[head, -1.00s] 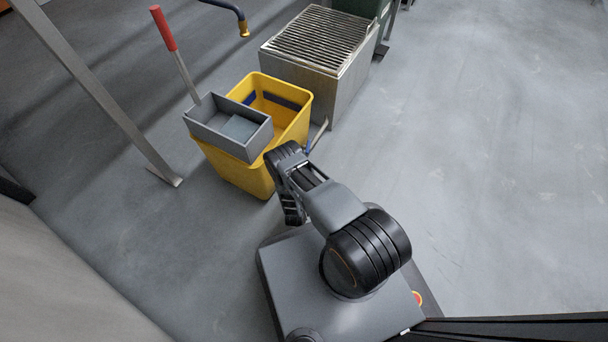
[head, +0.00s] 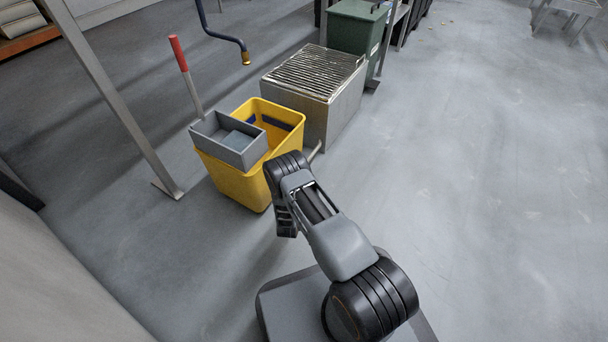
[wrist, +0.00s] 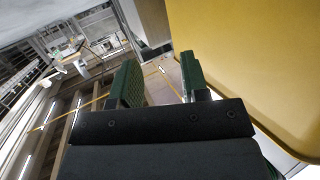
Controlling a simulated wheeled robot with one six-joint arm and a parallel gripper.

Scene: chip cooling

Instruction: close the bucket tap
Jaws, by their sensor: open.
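The yellow bucket (head: 238,187) stands on the floor left of my arm in the head view. In the wrist view, its yellow side (wrist: 245,60) fills the right, close beside my gripper (wrist: 160,80). The gripper's green fingers are apart with nothing held between them. In the head view my arm's wrist hides the gripper and part of the bucket's right side. I cannot make out a tap on the bucket. A dark blue pipe with a brass end (head: 245,58) hangs behind the bucket. A thin grey piece (head: 315,152) shows just right of the bucket.
A grey wringer box (head: 228,152) sits on the bucket's left, with a red-handled stick (head: 179,53) behind it. A metal box with a slatted top (head: 340,115) stands close behind. A slanted metal post (head: 120,105) is at left. The floor at right is clear.

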